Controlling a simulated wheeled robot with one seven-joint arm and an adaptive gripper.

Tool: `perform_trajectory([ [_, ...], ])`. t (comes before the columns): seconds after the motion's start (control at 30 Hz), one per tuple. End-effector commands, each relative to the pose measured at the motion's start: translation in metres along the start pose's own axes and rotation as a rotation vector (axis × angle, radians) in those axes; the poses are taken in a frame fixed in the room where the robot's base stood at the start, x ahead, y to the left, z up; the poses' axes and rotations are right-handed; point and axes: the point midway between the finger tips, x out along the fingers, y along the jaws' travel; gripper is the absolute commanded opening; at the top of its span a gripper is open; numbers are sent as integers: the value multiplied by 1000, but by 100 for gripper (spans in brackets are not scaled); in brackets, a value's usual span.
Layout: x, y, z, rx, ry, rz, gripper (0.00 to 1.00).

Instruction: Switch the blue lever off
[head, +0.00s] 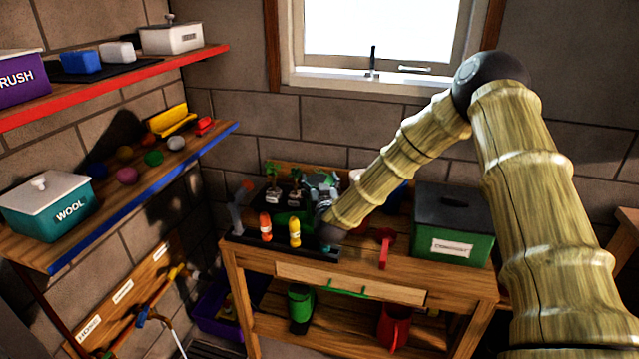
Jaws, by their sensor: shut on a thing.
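A black base (283,250) lies along the left front of the wooden bench (343,262).
Potted plants (284,185) stand right behind the base. A red tool (385,247) and a green compost bin (453,225) are to the right. Shelves with a wool box (48,207) are on the left wall. A window is behind the bench.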

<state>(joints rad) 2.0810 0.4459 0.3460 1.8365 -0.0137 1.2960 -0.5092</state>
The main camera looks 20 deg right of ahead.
Motion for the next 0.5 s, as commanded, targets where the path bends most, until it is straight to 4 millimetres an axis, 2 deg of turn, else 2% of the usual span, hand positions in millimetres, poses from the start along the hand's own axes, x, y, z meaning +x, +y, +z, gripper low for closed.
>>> perform_trajectory([
  [0.17,0,0,2,1,2,0,6],
  [0.2,0,0,2,0,0,0,76],
  [0.3,0,0,2,0,-1,0,94],
  [0.5,0,0,2,0,-1,0,94],
])
